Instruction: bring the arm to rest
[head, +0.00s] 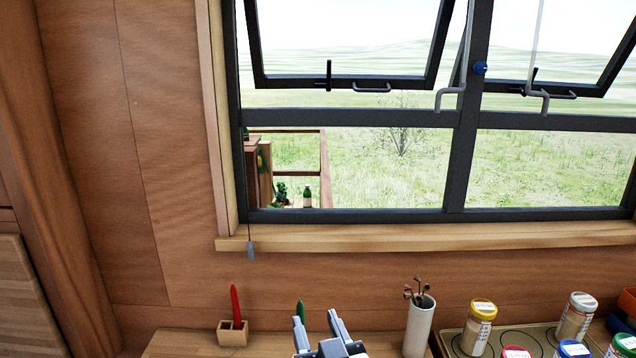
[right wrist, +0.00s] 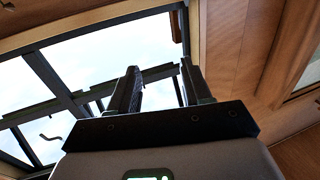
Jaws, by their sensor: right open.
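My right gripper (head: 318,325) shows at the bottom middle of the head view, its two fingers pointing up and apart with nothing between them. In the right wrist view the same gripper (right wrist: 160,90) points up toward the window and the wooden ceiling, its jaws open and empty. My left gripper is not in view.
A wooden shelf (head: 180,345) holds a small wooden block holder (head: 232,335) with a red item, a green item (head: 300,312), a white cylinder (head: 419,325) with thin stems, and several capped jars (head: 478,327) at right. A window (head: 455,120) with tilted upper panes is behind.

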